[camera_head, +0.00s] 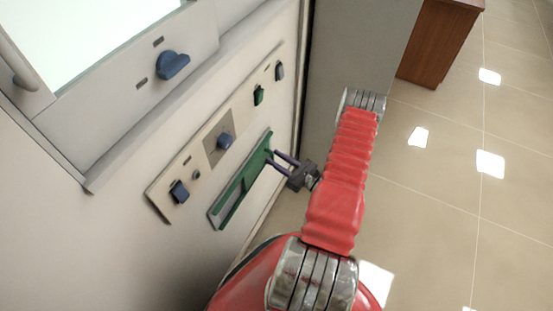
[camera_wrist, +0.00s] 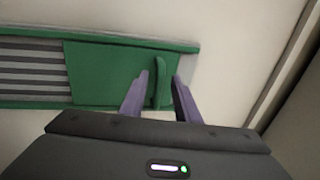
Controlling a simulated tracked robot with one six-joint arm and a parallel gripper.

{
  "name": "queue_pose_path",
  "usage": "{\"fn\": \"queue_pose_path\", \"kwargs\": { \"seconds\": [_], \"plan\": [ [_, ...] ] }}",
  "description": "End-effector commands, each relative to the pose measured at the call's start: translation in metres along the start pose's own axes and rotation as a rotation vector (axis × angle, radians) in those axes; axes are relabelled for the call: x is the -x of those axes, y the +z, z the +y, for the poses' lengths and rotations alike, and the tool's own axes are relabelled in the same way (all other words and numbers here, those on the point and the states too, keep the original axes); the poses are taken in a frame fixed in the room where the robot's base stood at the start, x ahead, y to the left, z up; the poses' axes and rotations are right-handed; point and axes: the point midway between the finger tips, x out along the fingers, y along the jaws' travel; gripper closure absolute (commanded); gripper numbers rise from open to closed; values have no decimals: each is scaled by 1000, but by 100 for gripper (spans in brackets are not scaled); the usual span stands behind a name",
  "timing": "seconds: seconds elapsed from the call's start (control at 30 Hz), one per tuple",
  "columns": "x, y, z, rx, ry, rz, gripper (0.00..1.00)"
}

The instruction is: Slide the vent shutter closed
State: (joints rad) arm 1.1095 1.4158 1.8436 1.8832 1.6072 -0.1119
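The vent (camera_head: 224,207) is a green-framed slot low on the furnace front in the head view. In the wrist view its grey slats (camera_wrist: 30,72) are bare on the left. The green shutter plate (camera_wrist: 100,75) covers the right part and has an upright green handle (camera_wrist: 159,88). My gripper (camera_head: 271,157) reaches the vent's far end. In the wrist view my gripper (camera_wrist: 162,84) is open, one finger on each side of the handle, with a gap on the left; whether the right finger touches it I cannot tell.
Above the vent is a control panel (camera_head: 155,194) with a blue knob (camera_head: 225,141), a green switch (camera_head: 259,95) and other switches. A larger blue door knob (camera_head: 172,65) sits higher. A grey wall (camera_head: 350,50) stands beyond the furnace. Tiled floor (camera_head: 440,210) is clear at right.

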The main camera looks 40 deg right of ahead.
Motion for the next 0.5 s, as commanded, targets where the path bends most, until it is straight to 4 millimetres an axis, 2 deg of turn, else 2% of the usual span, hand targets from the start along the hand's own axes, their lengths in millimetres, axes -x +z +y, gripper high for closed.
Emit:
{"fn": "queue_pose_path", "kwargs": {
  "seconds": [0.33,0.5],
  "plan": [
    [-3,0,0,0,-1,0,71],
    [-3,0,0,0,-1,0,82]
  ]
}}
